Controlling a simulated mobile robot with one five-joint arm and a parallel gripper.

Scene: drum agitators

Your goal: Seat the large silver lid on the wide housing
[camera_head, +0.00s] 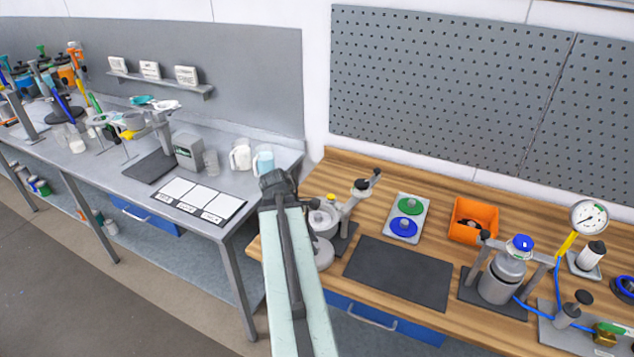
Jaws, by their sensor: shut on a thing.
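My gripper (278,182) is at the far end of my pale arm, over the gap between the two benches. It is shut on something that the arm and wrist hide. Just right of it, a wide silver-grey round vessel (323,222), apparently the wide housing, stands at the wooden bench's left end. Its top is pale with a small knob-like centre; I cannot tell whether this is a lid. A flat grey disc (323,254) shows in front of it, partly behind my arm; I cannot tell whether it is the large silver lid.
A post with a dark lever (365,186) rises beside the vessel. A light tray (396,234) holds a green and a blue lid. The dark mat (398,272) is clear. An orange bin (474,220) and a clamped silver bottle (502,280) stand farther right.

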